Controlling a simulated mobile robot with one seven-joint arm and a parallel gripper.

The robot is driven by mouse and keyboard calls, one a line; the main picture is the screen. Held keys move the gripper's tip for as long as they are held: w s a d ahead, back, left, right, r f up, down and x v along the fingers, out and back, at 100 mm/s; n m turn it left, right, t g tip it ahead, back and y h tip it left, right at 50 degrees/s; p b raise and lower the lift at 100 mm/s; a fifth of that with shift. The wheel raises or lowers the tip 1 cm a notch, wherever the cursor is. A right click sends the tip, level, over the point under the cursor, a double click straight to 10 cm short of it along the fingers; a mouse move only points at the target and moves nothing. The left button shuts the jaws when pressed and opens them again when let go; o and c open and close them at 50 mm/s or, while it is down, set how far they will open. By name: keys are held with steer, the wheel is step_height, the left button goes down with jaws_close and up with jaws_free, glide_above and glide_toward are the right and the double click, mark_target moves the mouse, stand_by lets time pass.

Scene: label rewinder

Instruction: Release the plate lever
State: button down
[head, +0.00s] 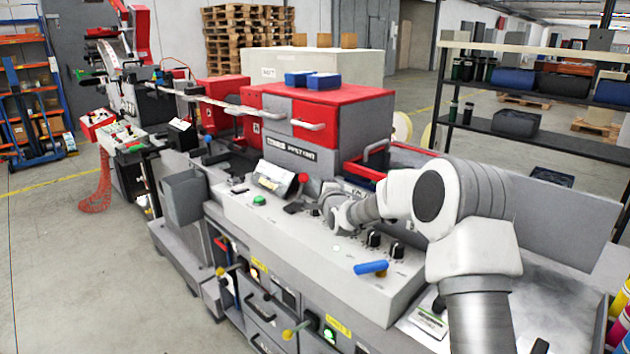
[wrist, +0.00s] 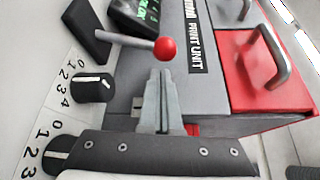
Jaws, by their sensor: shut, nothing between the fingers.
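A lever with a red ball knob (wrist: 165,47) and a thin metal rod stands by the print unit in the wrist view. Its rod runs left to a dark flat base (wrist: 86,30). In the head view the red knob (head: 303,178) shows beside the small display. No label shows which lever is the plate lever. My gripper (wrist: 161,72) is shut and empty, its fingertips just below the red knob in the wrist picture. I cannot tell whether they touch it. In the head view my gripper (head: 328,203) is over the sloped panel, partly hidden by my wrist.
The red and grey print unit (head: 340,130) with metal handles stands behind. Black dials (wrist: 92,88) line the panel beside my gripper. A blue-handled lever (head: 371,268) sits at the panel's front right. The display (wrist: 140,15) is close to the red-knobbed lever.

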mark_target(303, 180)
steer(key=shift+x, duration=1.15)
steer(key=shift+s+a+r+n+t+b, duration=0.1)
steer(key=shift+s+a+n+t+b, duration=0.4)
steer(key=shift+b, duration=1.6)
steer(key=s+a+n+b, duration=0.1)
steer(key=b, duration=0.4)
steer(key=n+t+y+b, duration=0.1)
steer(key=n+b, duration=0.1)
steer(key=b, duration=0.3)
steer(key=shift+s+a+r+n+t, duration=0.1)
steer(key=shift+s+a+n+t, duration=0.2)
steer(key=shift+s+a, duration=0.05)
steer(key=n+b, duration=0.1)
steer(key=s+a+b, duration=0.1)
steer(key=b, duration=0.1)
steer(key=shift+r+n+t+y+b, duration=0.15)
steer(key=shift+n+t+y+b, duration=0.15)
steer(key=shift+n+t, duration=0.1)
steer(key=b, duration=0.2)
steer(key=shift+s+a+b, duration=0.3)
steer(key=shift+s+a, duration=0.1)
steer(key=shift+s+a+r+n+b, duration=0.2)
steer(key=shift+s+a+n+b, duration=0.05)
steer(key=shift+n+b, duration=0.5)
steer(key=shift+y, duration=0.4)
